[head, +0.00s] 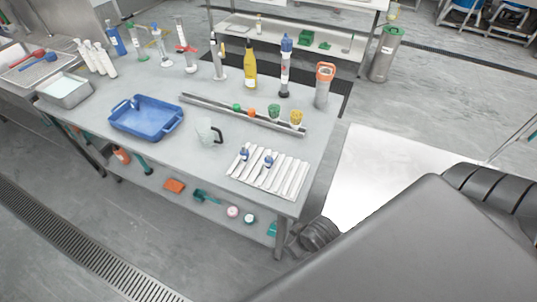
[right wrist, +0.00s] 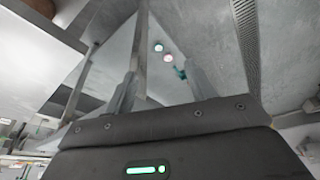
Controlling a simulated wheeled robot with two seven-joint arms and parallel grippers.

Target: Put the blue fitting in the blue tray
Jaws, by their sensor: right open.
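The blue tray (head: 128,124) sits on the left half of the grey table in the head view. A small blue shape (head: 134,103) shows inside it near its back wall; I cannot tell whether it is loose or part of the tray. Two small blue-and-white pieces (head: 243,154) (head: 267,161) lie on the white ribbed rack (head: 290,179) at the table's front right; I cannot tell whether either is the blue fitting. My right gripper (right wrist: 161,76) is open and empty in the right wrist view, apart from these things. My left gripper is in neither view.
A glass jug (head: 207,132) stands between tray and rack. A long metal rail (head: 220,110) with small coloured pieces lies behind. Bottles, including a yellow one (head: 250,70), and an orange-topped container (head: 324,85) line the back. My arm covers the lower right of the head view.

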